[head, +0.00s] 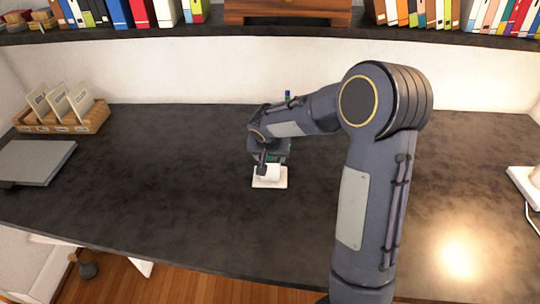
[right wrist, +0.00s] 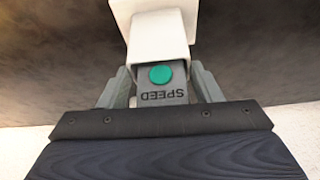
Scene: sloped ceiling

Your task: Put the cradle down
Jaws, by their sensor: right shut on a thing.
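The white cradle (head: 270,182) is at the middle of the dark desk in the head view, a block on a flat square base. My right gripper (head: 264,166) is above it, shut on its block. In the right wrist view the cradle (right wrist: 158,38) extends upward between the fingers of my right gripper (right wrist: 162,82). A grey part with a green disc and the word SPEED (right wrist: 163,82) shows between the fingers; I cannot tell what it belongs to. Whether the base touches the desk is unclear. My left gripper is not in view.
The dark desk (head: 150,150) is mostly clear around the cradle. A wooden card tray (head: 92,120) and a grey flat case (head: 35,160) are at left. A white object (head: 525,184) is at the right edge. A small blue object (head: 288,96) stands behind my arm.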

